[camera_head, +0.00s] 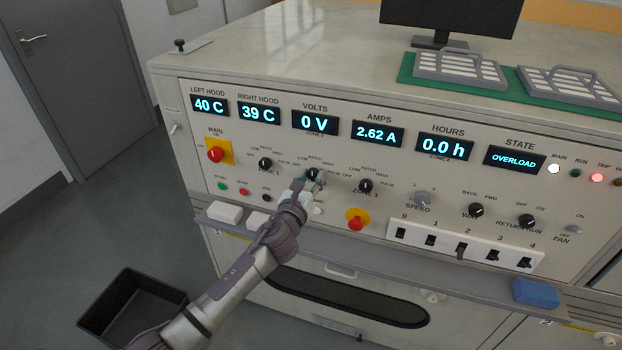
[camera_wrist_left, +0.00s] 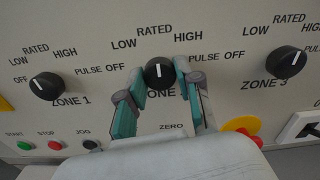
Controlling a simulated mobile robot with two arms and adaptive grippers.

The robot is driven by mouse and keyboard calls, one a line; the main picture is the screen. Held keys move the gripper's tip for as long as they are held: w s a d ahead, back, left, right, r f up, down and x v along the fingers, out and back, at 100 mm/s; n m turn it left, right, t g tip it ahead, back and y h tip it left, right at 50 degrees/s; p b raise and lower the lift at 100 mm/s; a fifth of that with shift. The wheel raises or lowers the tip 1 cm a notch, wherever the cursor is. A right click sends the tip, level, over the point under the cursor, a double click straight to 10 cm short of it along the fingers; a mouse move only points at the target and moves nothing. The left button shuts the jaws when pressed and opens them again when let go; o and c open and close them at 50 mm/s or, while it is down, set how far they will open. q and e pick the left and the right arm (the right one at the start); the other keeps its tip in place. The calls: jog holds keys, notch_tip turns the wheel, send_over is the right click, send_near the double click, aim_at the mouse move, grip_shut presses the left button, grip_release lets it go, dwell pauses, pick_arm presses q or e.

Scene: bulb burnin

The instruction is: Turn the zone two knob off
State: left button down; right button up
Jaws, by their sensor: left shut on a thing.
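The zone two knob (camera_head: 312,174) is a black dial with a white pointer line on the front panel, between the zone 1 and zone 3 knobs. In the left wrist view the zone two knob (camera_wrist_left: 159,70) has its line pointing about straight up, toward RATED. My left gripper (camera_head: 304,185) is shut on this knob. My right gripper is in neither view.
The zone 1 knob (camera_head: 265,163) and zone 3 knob (camera_head: 365,186) flank the left gripper. A red emergency button (camera_head: 356,220) sits below right. The state display (camera_head: 514,160) reads OVERLOAD and the red trip lamp (camera_head: 596,178) is lit. A shelf edge (camera_head: 340,241) juts out below the panel.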

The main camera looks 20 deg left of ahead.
pick_arm(q)
jog(key=n, duration=0.4)
jog(key=shift+n, duration=0.4)
jog(key=n, duration=0.3)
jog(key=shift+n, duration=0.4)
jog(key=n, duration=0.3)
jog(key=shift+n, duration=2.1)
jog(key=c, duration=0.8)
grip_release()
jog(key=shift+o, duration=0.2)
